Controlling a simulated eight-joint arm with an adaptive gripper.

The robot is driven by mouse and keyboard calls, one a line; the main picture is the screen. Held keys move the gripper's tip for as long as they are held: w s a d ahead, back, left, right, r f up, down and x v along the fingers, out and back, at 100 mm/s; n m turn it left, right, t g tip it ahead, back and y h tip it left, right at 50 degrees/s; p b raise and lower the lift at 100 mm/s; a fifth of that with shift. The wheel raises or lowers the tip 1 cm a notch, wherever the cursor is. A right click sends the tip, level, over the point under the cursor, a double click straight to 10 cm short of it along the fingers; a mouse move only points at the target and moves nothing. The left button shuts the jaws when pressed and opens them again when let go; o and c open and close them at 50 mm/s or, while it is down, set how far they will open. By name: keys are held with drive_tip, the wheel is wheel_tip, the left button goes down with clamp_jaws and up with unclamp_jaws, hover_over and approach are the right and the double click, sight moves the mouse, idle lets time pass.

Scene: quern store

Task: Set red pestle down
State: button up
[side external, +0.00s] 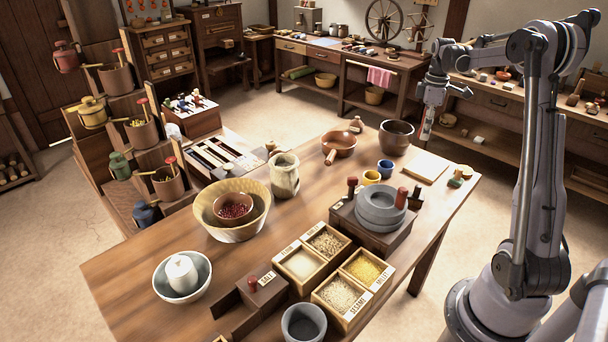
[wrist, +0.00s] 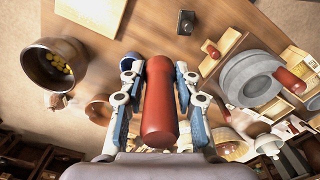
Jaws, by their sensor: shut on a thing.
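The red pestle (wrist: 159,105) fills the middle of the wrist view, its rounded end toward the table. My gripper (wrist: 157,75) is shut on it, a blue-padded finger on each side. In the side external view my gripper (side external: 428,115) hangs in the air near the table's far right corner, above and right of the dark brown pot; the pestle is too small there to make out clearly. The wooden table (side external: 255,165) lies below it. The brown pot (side external: 396,138) stands on the table; it also shows in the wrist view (wrist: 40,78), with yellow bits inside.
A grey stone quern (side external: 380,208) with red-knobbed pieces, a blue cup (side external: 385,169), a yellow cup (side external: 371,178), a pale board (side external: 425,167) and a copper pan (side external: 339,144) stand on the table. Grain boxes (side external: 344,296) are nearer the front. Bare wood shows at the table's middle left.

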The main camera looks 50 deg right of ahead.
drive_tip(key=s+d+m, duration=0.4)
drive_tip(key=s+d, duration=0.4)
drive_tip(key=s, duration=0.2)
approach(447, 194)
drive_tip(key=shift+f, duration=3.1)
drive_tip(key=shift+f, duration=0.15)
drive_tip(key=o, duration=1.1)
